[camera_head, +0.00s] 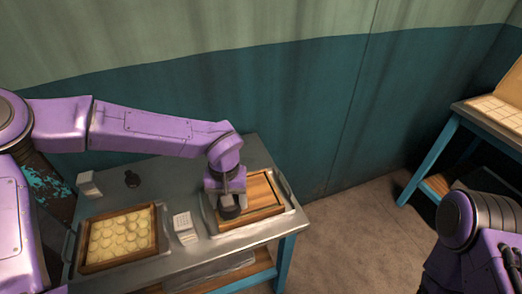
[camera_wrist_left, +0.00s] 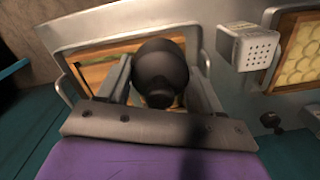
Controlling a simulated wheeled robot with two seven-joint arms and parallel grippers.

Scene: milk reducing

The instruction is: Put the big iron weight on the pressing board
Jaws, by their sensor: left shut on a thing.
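The big iron weight (camera_head: 230,211) is dark and rounded. My left gripper (camera_head: 231,193) is shut on it, pointing down. In the left wrist view the weight (camera_wrist_left: 160,68) sits between the two grey fingers. It is over the left part of the wooden pressing board (camera_head: 264,190), which lies in a metal tray on the table. The board also shows in the left wrist view (camera_wrist_left: 97,72). I cannot tell whether the weight touches the board. My right arm shows at the lower right of the head view, but its gripper is out of view.
A wooden-framed tray of round pale pieces (camera_head: 88,262) stands at the table's left. A white box with holes (camera_head: 183,222) stands between the trays. A smaller dark weight (camera_head: 132,179) and another pale box (camera_head: 88,184) stand at the back. Another table (camera_head: 486,119) is far right.

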